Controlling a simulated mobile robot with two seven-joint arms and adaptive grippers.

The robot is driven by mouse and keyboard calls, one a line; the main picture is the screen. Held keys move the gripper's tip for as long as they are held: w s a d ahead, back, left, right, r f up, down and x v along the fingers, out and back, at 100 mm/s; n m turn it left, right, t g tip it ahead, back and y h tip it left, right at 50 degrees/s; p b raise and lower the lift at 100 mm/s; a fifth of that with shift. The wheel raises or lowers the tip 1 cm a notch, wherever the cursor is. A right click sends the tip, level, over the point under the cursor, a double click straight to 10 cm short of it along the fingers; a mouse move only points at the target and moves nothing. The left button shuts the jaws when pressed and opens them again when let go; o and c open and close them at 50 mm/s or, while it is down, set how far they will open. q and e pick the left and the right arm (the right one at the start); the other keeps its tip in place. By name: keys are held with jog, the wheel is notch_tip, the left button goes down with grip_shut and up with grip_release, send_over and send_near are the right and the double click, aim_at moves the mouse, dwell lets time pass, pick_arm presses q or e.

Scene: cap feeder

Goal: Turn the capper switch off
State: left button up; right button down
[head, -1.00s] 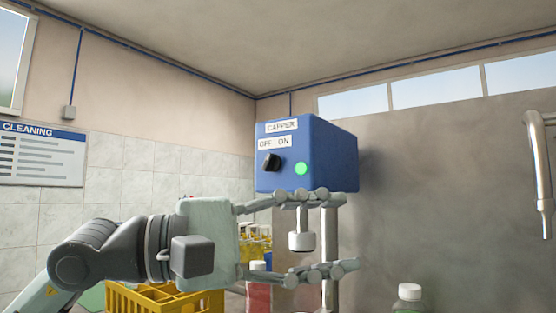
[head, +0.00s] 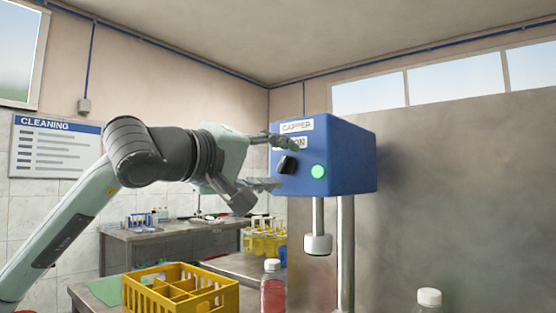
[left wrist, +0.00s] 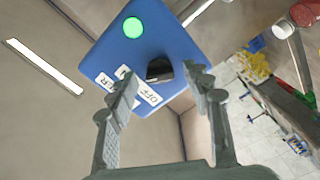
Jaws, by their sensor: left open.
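The blue capper box (head: 345,160) stands on a metal post at the middle right, with a CAPPER label and an OFF/ON label partly covered by my finger. Its black switch knob (head: 287,165) is on the front face, left of a lit green lamp (head: 318,171). My left gripper (head: 279,163) is open, with its fingertips above and below the knob in the head view. In the left wrist view the knob (left wrist: 159,70) shows just beyond the space between the open fingers (left wrist: 158,88). I cannot tell whether the fingers touch it. My right gripper is not in view.
A yellow crate (head: 180,292) is at the lower left. A red bottle with a white cap (head: 273,288) stands below the box, and another white-capped bottle (head: 429,300) is at the lower right. A capping head (head: 318,244) hangs under the box.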

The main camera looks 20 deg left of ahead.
pick_arm(q)
jog(key=shift+w+d, duration=0.1)
jog(key=shift+w, duration=0.15)
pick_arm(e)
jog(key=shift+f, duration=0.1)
pick_arm(q)
jog(key=shift+c, duration=0.2)
grip_shut()
